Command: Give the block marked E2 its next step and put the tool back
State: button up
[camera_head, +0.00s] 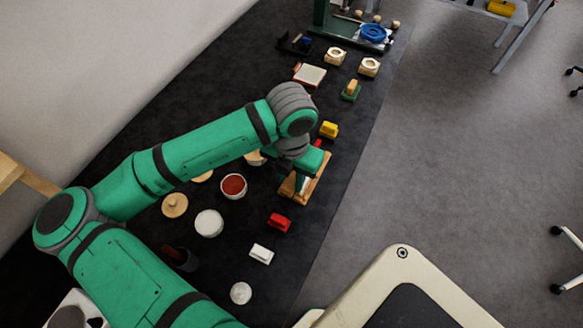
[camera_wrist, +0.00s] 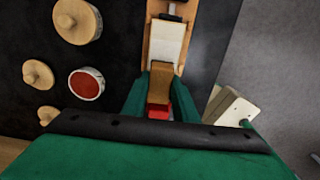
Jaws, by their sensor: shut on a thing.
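My gripper (camera_wrist: 161,85) is shut on a tan and red piece (camera_wrist: 158,111), which shows between its green fingers in the wrist view. Its lower part is hidden, so I cannot tell its full shape. In the head view my gripper (camera_head: 305,174) is over a wooden stand (camera_head: 311,190). A white slab (camera_wrist: 168,42) lies on that stand just beyond the fingertips; I cannot tell whether the held piece touches it. A yellow block (camera_head: 328,129), a red block (camera_head: 279,222) and a white block (camera_head: 262,253) stand apart on the dark mat. No E2 mark is readable.
A bowl with red contents (camera_head: 233,186), a white bowl (camera_head: 209,222), a wooden lid (camera_head: 175,204) and a dark cup (camera_head: 181,257) stand left of the blocks.

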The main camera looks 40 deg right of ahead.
jog(key=shift+s+r, duration=0.1)
jog(key=shift+r, duration=2.8)
jog(key=shift+a, duration=0.1)
